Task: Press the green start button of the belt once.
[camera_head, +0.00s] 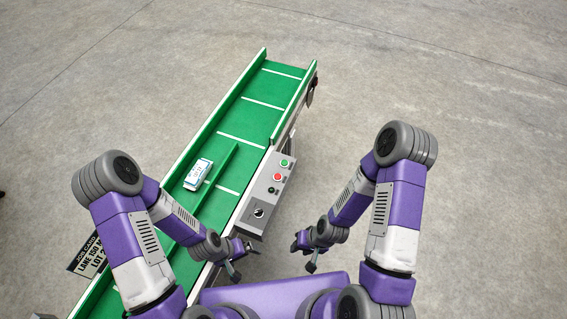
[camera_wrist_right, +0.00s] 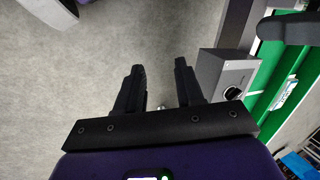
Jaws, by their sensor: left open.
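The green start button (camera_head: 284,163) is at the far end of a grey control box (camera_head: 247,217) on the right side of the belt (camera_head: 240,123). A red button (camera_head: 277,177) sits just nearer than it. My right gripper (camera_head: 303,255) is to the right of and nearer than the box, apart from it. In the right wrist view my right gripper (camera_wrist_right: 159,66) is open and empty over the floor, with the box (camera_wrist_right: 225,78) to its right; the green button cannot be made out there. My left gripper (camera_head: 241,262) is open near the box's near end.
A black button (camera_head: 271,190) and a knob (camera_head: 258,212) also sit on the box. A white package (camera_head: 197,174) lies on the belt, left of a green divider (camera_head: 216,181). A job card (camera_head: 90,257) is at the belt's left. The floor to the right is clear.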

